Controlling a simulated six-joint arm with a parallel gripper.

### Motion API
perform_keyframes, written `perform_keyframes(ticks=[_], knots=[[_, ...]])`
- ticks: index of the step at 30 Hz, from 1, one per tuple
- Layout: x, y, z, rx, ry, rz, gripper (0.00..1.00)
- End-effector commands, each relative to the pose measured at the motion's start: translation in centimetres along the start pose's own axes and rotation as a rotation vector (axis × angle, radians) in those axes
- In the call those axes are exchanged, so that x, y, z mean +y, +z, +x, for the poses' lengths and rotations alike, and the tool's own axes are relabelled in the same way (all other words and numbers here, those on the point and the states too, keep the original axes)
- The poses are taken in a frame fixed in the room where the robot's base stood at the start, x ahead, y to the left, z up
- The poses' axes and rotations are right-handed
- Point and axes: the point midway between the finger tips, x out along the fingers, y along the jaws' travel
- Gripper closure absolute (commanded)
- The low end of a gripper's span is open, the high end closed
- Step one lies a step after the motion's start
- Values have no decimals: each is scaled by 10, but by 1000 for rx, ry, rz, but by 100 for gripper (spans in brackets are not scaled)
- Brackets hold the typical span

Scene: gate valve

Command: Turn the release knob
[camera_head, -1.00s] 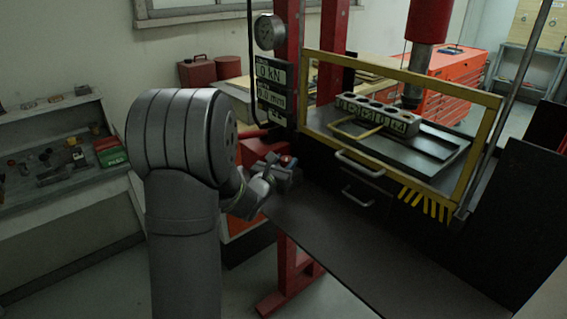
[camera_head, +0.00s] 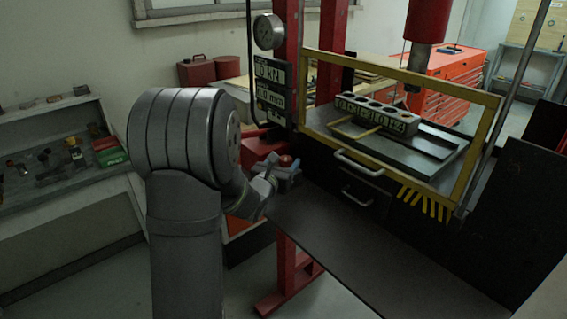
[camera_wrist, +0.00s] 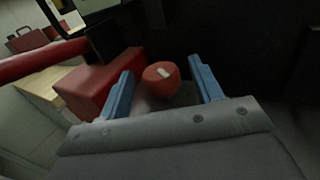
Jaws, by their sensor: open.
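The release knob (camera_wrist: 161,79) is a round red knob with a pale mark on its top. In the wrist view it sits between the two blue fingers of my gripper (camera_wrist: 163,82), with a gap on each side. The left finger is nearer to it than the right. In the head view the knob (camera_head: 286,160) shows as a small red cap just beyond my gripper (camera_head: 272,174), at the left end of the press. My gripper is open and holds nothing. The lower part of the knob is hard to make out.
A red box (camera_wrist: 98,86) and a red bar (camera_wrist: 40,60) lie left of the knob. In the head view, a yellow-framed guard (camera_head: 400,72) with a handle (camera_head: 360,163) stands to the right. A dark bench top (camera_head: 340,240) in front is clear.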

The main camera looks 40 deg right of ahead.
Motion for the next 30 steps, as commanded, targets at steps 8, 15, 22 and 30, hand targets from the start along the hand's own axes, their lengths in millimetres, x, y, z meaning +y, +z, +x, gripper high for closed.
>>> perform_keyframes(ticks=[8, 15, 22, 30], knots=[[0, 0, -18, 1, 1, 0, 41], [1, 0, -74, 1, 3, 0, 41], [1, 1, -129, 0, 3, 0, 41], [1, 0, -168, 0, 2, 0, 41]])
